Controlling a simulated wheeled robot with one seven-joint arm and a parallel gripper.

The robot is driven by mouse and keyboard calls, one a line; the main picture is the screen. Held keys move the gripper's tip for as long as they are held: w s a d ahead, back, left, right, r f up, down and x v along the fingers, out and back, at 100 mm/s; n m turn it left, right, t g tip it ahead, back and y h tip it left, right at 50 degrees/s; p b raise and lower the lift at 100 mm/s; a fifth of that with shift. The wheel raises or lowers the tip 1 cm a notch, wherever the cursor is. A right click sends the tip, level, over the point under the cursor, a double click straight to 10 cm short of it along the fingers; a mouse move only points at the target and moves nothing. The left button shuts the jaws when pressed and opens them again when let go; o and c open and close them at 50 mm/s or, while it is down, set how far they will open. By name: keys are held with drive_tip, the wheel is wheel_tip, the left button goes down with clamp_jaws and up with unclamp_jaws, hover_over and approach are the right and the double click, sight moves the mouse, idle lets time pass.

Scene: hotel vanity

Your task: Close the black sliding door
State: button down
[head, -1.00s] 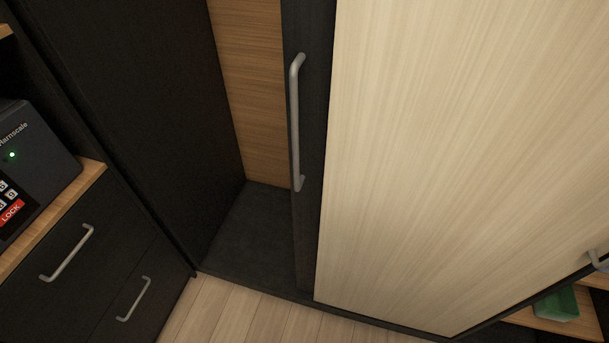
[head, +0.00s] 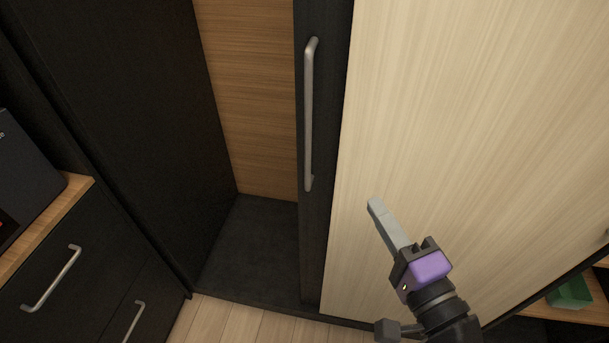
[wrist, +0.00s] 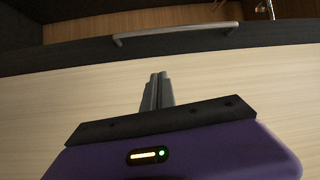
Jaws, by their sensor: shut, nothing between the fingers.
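The black sliding door (head: 313,230) stands partly open, its dark edge showing left of a light wood panel (head: 430,110). A grey vertical bar handle (head: 309,115) is fixed on the black door. To its left is an open gap showing a wooden back wall (head: 250,90) and a dark cabinet floor. My gripper (head: 374,205) is shut and empty, in front of the light panel, right of and below the handle, apart from it. In the wrist view, my gripper's fingers (wrist: 157,80) are together and point toward the handle (wrist: 175,32), which lies across the top.
Black drawers (head: 60,290) with grey handles and a dark safe (head: 25,170) on a wood top stand at left. A dark side wall (head: 120,120) bounds the opening. A green box (head: 570,291) sits on a shelf at lower right. Light wood floor shows below.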

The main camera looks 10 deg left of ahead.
drive_tip(key=w+a+f+m+p, duration=0.1)
drive_tip(key=w+a+p, duration=0.2)
drive_tip(key=w+a, duration=0.5)
drive_tip(key=shift+w+a+g+y, duration=0.3)
drive_tip(key=shift+w+a+g, duration=0.1)
drive_tip(key=shift+a, duration=0.85)
drive_tip(key=shift+a, duration=0.1)
